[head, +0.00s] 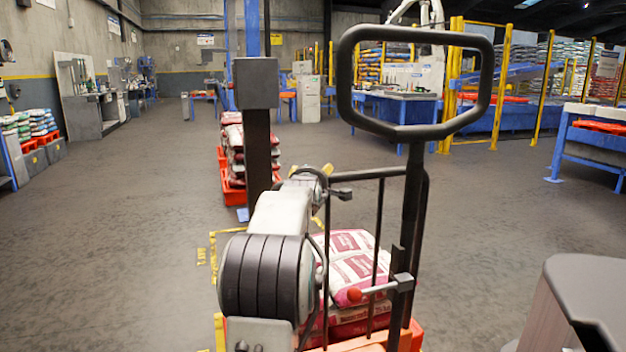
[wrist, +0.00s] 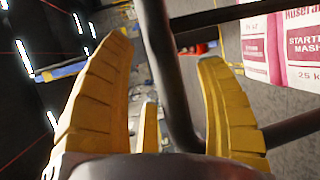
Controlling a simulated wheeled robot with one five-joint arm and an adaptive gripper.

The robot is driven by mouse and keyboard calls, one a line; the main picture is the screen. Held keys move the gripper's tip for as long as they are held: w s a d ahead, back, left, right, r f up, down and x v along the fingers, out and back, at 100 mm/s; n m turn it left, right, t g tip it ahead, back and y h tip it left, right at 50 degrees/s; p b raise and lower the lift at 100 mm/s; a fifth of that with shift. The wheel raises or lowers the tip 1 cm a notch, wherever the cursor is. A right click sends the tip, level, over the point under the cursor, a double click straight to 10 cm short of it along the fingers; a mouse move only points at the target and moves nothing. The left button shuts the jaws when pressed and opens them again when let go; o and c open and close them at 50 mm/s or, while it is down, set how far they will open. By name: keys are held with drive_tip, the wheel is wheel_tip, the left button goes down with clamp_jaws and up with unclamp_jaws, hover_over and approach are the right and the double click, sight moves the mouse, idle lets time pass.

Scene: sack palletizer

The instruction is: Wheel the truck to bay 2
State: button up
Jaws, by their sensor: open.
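The truck's black loop handle (head: 346,75) stands upright in front of me in the head view. Behind the bars, red-and-white sacks (head: 350,250) lie on an orange pallet (head: 412,335). In the head view my arm hides much of the truck's left side.
Yellow floor marking (head: 213,250) borders the truck's left side; its lettering is too small to read. Another sack stack (head: 233,150) stands behind a dark post (head: 260,130). Open floor (head: 120,210) lies to the left. A blue-framed table (head: 590,140) stands at right.

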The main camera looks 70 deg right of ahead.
drive_tip(key=shift+w+d+f, duration=0.1)
drive_tip(key=shift+w+d, duration=0.05)
drive_tip(key=shift+d, duration=0.4)
drive_tip(key=shift+o, duration=0.3)
drive_tip(key=c, duration=1.3)
drive_tip(key=shift+a+f+b, duration=0.2)
drive_tip(key=shift+f+b, duration=0.05)
drive_tip(key=shift+b, duration=0.1)
drive_tip(key=shift+c, duration=0.2)
drive_tip(key=shift+s+a+r+b, duration=0.1)
drive_tip(key=shift+s+a+b, duration=0.3)
drive_tip(key=shift+s+a, duration=0.75)
clamp_jaws()
drive_tip(key=shift+a+r, duration=0.15)
drive_tip(key=shift+a, duration=0.1)
drive_tip(key=o, duration=0.9)
unclamp_jaws()
drive_tip(key=shift+w+d+f, duration=0.15)
drive_tip(key=shift+d+f, duration=0.05)
drive_tip(key=shift+d, duration=0.05)
drive_tip(key=o, duration=0.4)
drive_tip(key=shift+r, duration=0.15)
